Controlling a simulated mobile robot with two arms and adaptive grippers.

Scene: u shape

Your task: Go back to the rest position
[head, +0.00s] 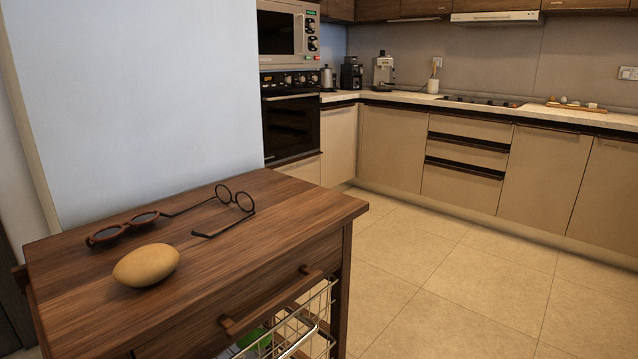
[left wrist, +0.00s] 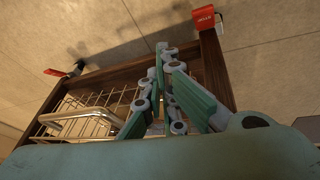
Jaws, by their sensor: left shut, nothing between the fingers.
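My left gripper (left wrist: 163,52) shows in the left wrist view with its green fingers together and nothing between them. It is in front of the dark wooden frame (left wrist: 216,72) of a cart, beside a wire basket (left wrist: 85,115). Whether it touches the frame or basket I cannot tell. Neither gripper can be made out in the head view. My right gripper is in no view.
The wooden cart top (head: 230,265) bears a yellow-brown oval item (head: 147,265), dark sunglasses (head: 122,228) and round glasses (head: 235,200). Its wire basket (head: 300,330) is below. Tiled floor (head: 440,285) is clear toward the kitchen cabinets (head: 545,168).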

